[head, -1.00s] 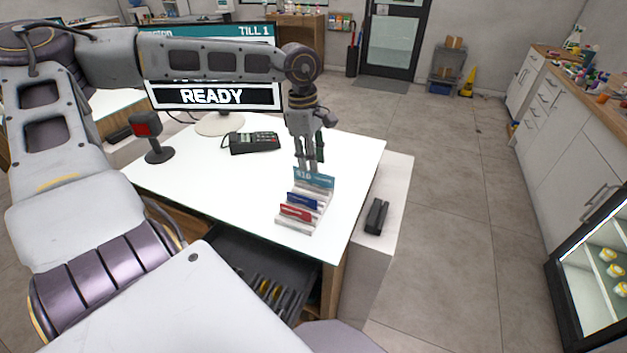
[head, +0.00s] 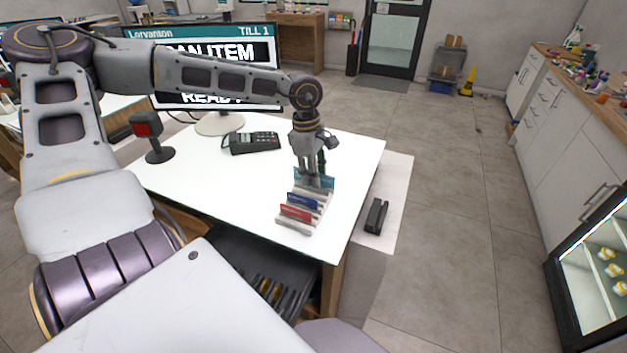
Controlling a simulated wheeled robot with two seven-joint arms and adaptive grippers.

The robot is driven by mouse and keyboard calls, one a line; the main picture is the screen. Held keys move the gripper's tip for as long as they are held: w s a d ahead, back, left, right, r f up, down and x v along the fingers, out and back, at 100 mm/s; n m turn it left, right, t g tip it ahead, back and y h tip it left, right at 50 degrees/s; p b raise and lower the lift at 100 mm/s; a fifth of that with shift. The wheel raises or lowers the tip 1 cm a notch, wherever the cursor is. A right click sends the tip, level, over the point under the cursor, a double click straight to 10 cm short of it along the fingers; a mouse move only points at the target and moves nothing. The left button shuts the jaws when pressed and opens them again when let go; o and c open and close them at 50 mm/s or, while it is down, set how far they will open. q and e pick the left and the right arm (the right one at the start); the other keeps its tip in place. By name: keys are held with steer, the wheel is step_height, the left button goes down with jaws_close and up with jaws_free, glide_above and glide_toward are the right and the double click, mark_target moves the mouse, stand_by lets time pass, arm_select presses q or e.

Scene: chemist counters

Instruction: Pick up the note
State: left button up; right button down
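A teal note (head: 327,183) stands at the back of a small stepped white rack (head: 293,228) near the front right of the white counter. A blue note (head: 303,201) and a red note (head: 296,213) stand in front of it in the same rack. My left gripper (head: 312,181) points down at the teal note, its fingertips overlapping the note's upper part. The gripper hides part of the note, and whether its fingers are closed on it is unclear. My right gripper is not in view.
A card terminal (head: 254,142), a red-faced scanner on a stand (head: 147,128) and a till monitor (head: 222,98) stand on the counter. A black stapler-like object (head: 376,215) lies right of the rack. An open dark drawer (head: 245,252) is below the counter's front edge.

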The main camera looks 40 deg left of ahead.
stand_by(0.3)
arm_select(q)
jaws_close()
steer(key=shift+r, duration=0.1)
steer(key=shift+r, duration=4.95)
steer(key=shift+r, duration=0.1)
